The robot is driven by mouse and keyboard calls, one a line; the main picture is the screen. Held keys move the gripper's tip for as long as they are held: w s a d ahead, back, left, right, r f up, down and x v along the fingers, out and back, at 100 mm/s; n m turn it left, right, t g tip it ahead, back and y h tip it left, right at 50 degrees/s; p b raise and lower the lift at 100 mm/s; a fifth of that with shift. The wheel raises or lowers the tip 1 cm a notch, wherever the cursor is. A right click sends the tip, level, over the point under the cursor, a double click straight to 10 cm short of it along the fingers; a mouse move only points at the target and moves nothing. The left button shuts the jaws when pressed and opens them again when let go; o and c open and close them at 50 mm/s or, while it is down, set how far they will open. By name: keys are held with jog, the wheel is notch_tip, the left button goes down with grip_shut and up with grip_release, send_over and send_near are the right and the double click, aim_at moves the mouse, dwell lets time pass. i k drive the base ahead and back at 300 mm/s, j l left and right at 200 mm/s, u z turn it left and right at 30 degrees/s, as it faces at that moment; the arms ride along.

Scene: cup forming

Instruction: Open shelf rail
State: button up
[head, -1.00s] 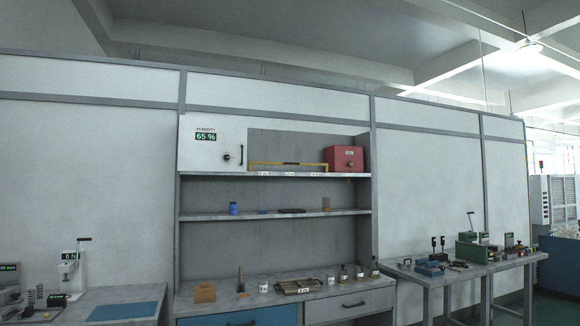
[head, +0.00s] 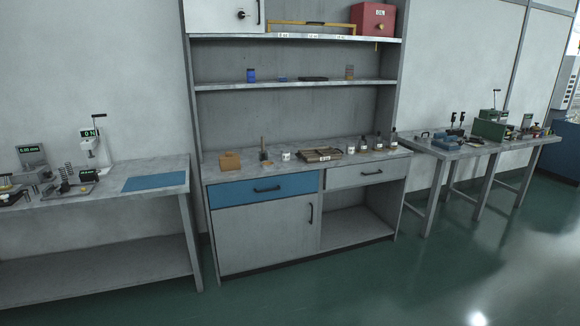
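The shelf rail (head: 311,24) is a yellow-orange bar along the front of the top shelf (head: 240,42), between the white cabinet and the red box. It lies across the shelf front and looks closed, with small labels on the shelf edge below it. A dark spot shows near the middle of the bar. What stands behind it is too small to tell. My gripper is not in the head view.
The white cabinet (head: 217,15) and red box (head: 373,18) flank the rail. Below are a lower shelf (head: 220,86), a counter with jars and a tray (head: 319,155), and a blue drawer (head: 240,191). Benches stand left (head: 120,195) and right (head: 480,150). Green floor (head: 330,290) in front is clear.

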aim_at(269, 22)
jog(key=i, duration=0.95)
jog(key=i+z, duration=0.1)
jog(key=i, duration=0.85)
jog(key=i+j, duration=0.15)
jog(key=i, duration=0.8)
jog(key=i+j, duration=0.1)
jog(key=i, duration=0.85)
jog(key=l+z, duration=0.05)
